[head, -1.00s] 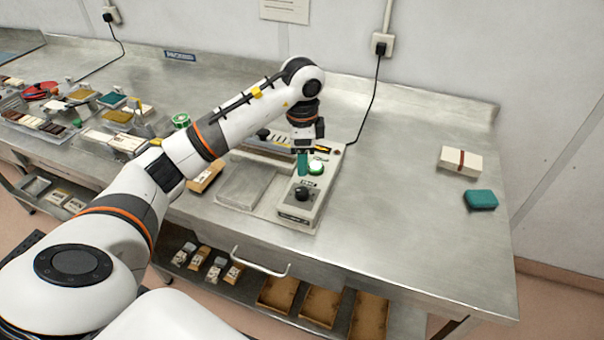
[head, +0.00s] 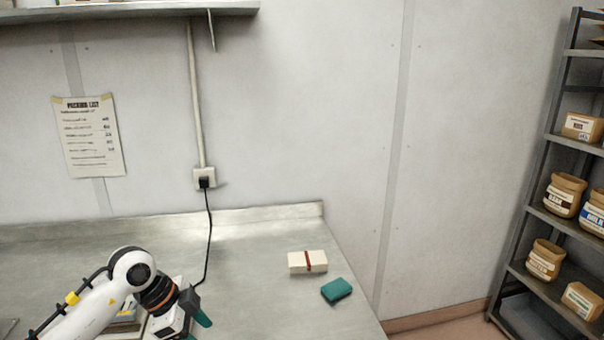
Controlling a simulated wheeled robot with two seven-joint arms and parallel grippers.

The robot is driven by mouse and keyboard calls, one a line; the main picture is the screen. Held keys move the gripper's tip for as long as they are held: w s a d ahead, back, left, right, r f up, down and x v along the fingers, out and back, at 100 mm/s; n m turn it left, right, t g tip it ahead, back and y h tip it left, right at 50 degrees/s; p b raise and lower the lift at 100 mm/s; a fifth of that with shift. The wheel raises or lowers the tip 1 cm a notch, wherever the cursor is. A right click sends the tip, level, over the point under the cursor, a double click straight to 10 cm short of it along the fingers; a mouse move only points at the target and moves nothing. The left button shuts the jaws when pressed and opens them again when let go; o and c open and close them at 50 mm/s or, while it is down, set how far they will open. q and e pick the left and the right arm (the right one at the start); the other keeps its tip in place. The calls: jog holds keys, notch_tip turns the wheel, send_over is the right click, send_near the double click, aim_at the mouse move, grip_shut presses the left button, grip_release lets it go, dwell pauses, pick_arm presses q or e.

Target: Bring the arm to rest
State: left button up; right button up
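My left arm comes in from the lower left in the head view, over the steel worktop (head: 255,240). Its gripper (head: 198,312) is at the bottom edge, tilted down to the right, with a teal piece at its tip. Whether that piece is a finger or something held, and whether the fingers are apart, I cannot tell. The machine under the wrist is mostly hidden by the arm and cut off by the frame. My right gripper is not in view.
A banded cream block (head: 297,262) and a teal block (head: 336,290) lie near the worktop's right end. A black cable runs down from a wall socket (head: 204,177). A rack (head: 545,165) with labelled tubs stands at the right. The worktop between gripper and blocks is clear.

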pick_arm(q)
jog(key=s+d+r+m+t+h, duration=0.1)
jog(key=s+d+r+m+h, duration=0.1)
jog(key=d+h, duration=0.4)
jog(key=s+d+r+m+t+h, duration=0.1)
jog(key=d+r+m+h, duration=0.15)
jog(key=d, duration=0.55)
notch_tip(320, 180, up, 8)
jog(key=f+n+t+h, duration=0.1)
jog(key=n+t+h, duration=0.35)
jog(key=t, duration=0.25)
jog(key=s+a+f+n+t+y, duration=0.3)
jog(key=a+f+n+t+y, duration=0.3)
jog(key=a+f+n+y, duration=1.05)
jog(key=s+d+f+m+g, duration=0.1)
jog(key=s+f+g, duration=0.3)
jog(key=s, duration=0.3)
jog(key=s+d+f+m+g+y, duration=0.1)
jog(key=s+f+g, duration=0.2)
jog(key=s+g, duration=0.3)
jog(key=s+d+f+m+g, duration=0.1)
jog(key=s+f+g, duration=0.25)
jog(key=s, duration=0.45)
notch_tip(320, 180, down, 25)
jog(key=s+a+f+g+b, duration=0.1)
jog(key=s+a+f+g, duration=0.1)
jog(key=s+f, duration=1.5)
jog(key=shift+s+a+f, duration=0.2)
jog(key=shift+a+f, duration=0.1)
jog(key=shift+f, duration=0.5)
